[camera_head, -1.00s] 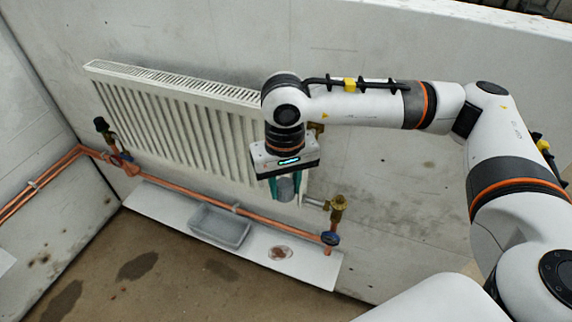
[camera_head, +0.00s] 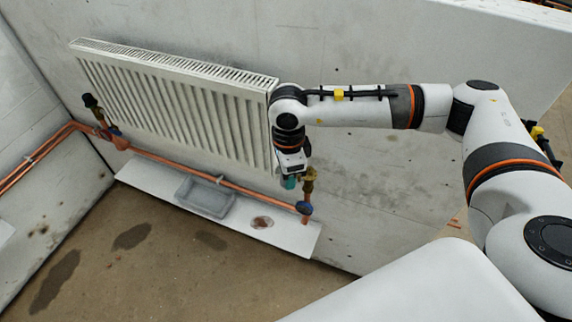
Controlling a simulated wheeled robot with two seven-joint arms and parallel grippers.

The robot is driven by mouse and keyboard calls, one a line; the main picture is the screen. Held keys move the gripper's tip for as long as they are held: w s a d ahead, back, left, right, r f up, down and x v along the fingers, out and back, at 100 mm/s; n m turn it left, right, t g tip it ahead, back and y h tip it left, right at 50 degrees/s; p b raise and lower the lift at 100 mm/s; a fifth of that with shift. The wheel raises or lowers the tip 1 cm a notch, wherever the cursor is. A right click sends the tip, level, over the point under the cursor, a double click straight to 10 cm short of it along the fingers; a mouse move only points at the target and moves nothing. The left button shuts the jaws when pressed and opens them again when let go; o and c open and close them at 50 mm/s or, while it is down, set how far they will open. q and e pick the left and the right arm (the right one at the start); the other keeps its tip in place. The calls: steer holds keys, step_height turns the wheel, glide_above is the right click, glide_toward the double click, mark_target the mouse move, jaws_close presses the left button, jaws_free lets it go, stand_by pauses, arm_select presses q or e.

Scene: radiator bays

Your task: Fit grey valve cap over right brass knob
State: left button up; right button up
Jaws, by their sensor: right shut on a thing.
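My right gripper (camera_head: 289,183) points down at the right end of the radiator, just left of the right brass knob (camera_head: 309,173). Its teal fingers are shut on the grey valve cap, which showed clearly between them a second ago. From this angle the cap is mostly hidden behind the fingers and I cannot make out its outline. The brass knob stands on the valve at the end of the pipe and its top is bare. The fingers look close beside the knob; I cannot tell whether they touch. My left gripper is out of view.
The white ribbed radiator (camera_head: 175,100) hangs on the wall. A dark-capped valve (camera_head: 90,101) is at its left end. Copper pipe (camera_head: 165,160) runs below to a blue-handled valve (camera_head: 304,208). A grey tray (camera_head: 206,198) and a reddish-brown patch (camera_head: 262,223) are on the white board.

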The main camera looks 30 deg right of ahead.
step_height(320, 180, down, 4)
steer(key=d+m+p, duration=0.2)
steer(key=m, duration=0.8)
steer(key=m+b, duration=0.3)
steer(key=m, duration=0.2)
glide_above(310, 168)
steer(key=s+a, duration=0.1)
steer(key=a, duration=0.1)
steer(key=f, duration=0.3)
steer(key=shift+s+d+f, duration=0.1)
steer(key=shift+s+d, duration=0.1)
steer(key=shift+w+d+f+b, duration=0.6)
steer(key=shift+d+f+b, duration=0.2)
steer(key=shift+b, duration=0.4)
steer(key=shift+f+n+b, duration=0.3)
steer(key=shift+f, duration=0.2)
steer(key=shift+f+b, duration=1.2)
steer(key=shift+f, duration=0.3)
